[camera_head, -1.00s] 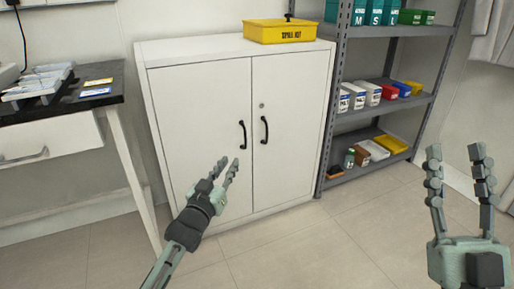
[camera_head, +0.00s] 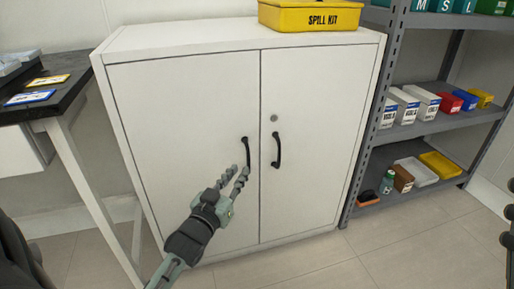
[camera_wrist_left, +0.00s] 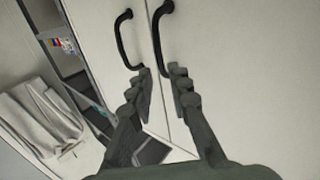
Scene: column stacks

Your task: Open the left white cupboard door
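The left white cupboard door (camera_head: 180,125) is shut, flush with the right door (camera_head: 315,120). Its black handle (camera_head: 247,154) is a vertical bar near the middle seam. My left gripper (camera_head: 236,176) is open and empty, its fingertips just below and left of this handle's lower end. In the left wrist view, the gripper (camera_wrist_left: 160,72) has its two fingers apart, and the left door's handle (camera_wrist_left: 157,30) reaches down toward the gap between them. I cannot tell whether they touch. Of my right gripper, only dark bits show at the right edge.
A yellow spill kit box (camera_head: 310,16) sits on the cupboard top. A grey shelf rack (camera_head: 425,125) with boxes and trays stands close on the right. A dark-topped table (camera_head: 60,90) stands on the left. Floor (camera_head: 330,265) in front is clear.

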